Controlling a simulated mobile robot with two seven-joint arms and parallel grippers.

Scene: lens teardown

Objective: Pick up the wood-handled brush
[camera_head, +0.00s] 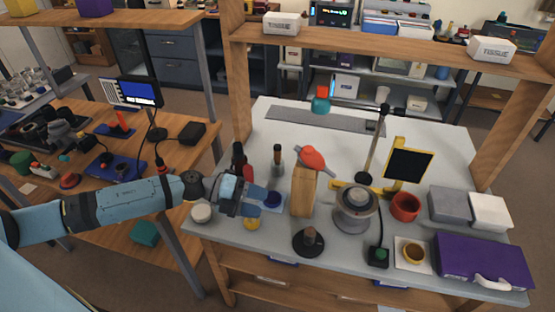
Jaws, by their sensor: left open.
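My left arm reaches in from the left, and its blue gripper (258,203) is open over the front left of the grey worktable (225,232). I see nothing held between its fingers. An upright tool with a brown and dark handle (277,155) stands behind the gripper, apart from it; it may be the wood-handled brush, but it is too small to be sure. My right gripper is not in view.
A dark blue block (272,200) and a yellow piece (252,223) lie close to the gripper. Dark red bottles (242,165) stand behind it. A wooden block (303,192) with a red top stands to the right, then a grey round device (355,210).

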